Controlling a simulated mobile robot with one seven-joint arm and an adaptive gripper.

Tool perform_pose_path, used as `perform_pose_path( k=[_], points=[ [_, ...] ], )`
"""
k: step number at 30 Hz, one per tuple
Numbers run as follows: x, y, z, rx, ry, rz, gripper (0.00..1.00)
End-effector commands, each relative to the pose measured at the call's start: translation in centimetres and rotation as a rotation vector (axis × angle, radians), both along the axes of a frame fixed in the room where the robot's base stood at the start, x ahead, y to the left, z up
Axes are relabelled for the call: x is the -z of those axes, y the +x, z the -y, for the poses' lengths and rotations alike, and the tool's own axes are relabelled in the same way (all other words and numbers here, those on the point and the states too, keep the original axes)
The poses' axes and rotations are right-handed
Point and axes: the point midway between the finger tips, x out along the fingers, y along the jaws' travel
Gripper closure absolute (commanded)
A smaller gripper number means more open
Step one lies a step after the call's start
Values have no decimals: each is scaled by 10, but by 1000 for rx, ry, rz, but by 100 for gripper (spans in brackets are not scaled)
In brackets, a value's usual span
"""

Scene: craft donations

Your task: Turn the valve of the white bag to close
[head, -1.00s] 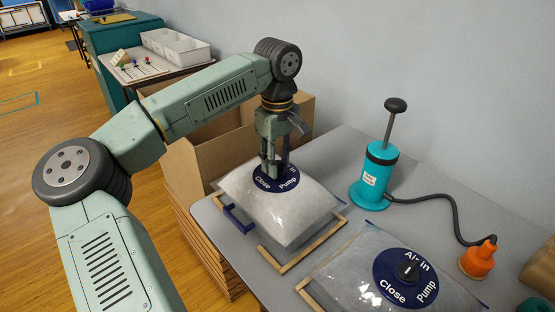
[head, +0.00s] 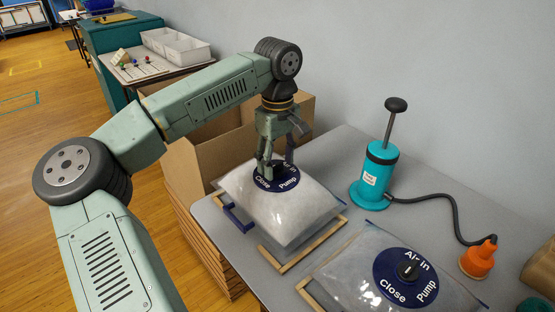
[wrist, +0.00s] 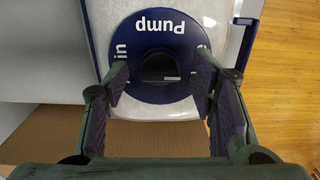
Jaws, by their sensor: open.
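The white bag (head: 300,212) lies puffed up on the grey table. On top is a round blue dial (head: 290,184) marked Air in, Close and Pump. My gripper (head: 276,160) points down over this dial, jaws open, with one finger on either side of its centre. In the wrist view the dark valve knob (wrist: 160,68) stands between the spread fingers, with a gap on each side. I cannot tell clearly which mark the knob points to.
A flatter clear bag (head: 345,277) with its own blue dial lies at the front right. A teal hand pump (head: 375,178) with a black hose and orange nozzle (head: 478,260) stands behind it. An open cardboard box (head: 190,165) sits behind my gripper.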

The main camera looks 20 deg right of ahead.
Motion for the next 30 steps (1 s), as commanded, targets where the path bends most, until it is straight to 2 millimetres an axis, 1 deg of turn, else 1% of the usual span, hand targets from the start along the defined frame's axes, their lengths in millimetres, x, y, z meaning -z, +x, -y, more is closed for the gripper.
perform_pose_path(
  k=[5,8,11,15,18,21,25,30],
  points=[
    [-4,0,0,-1,0,1,48],
    [-16,1,0,0,1,3,48],
    [-36,1,1,0,-1,4,48],
    [-68,0,0,-2,-1,4,48],
    [-87,1,1,-1,0,3,48],
    [-103,0,0,0,-1,1,48],
    [-116,0,0,-1,-1,1,48],
    [-120,0,0,0,0,0,48]
  ],
)
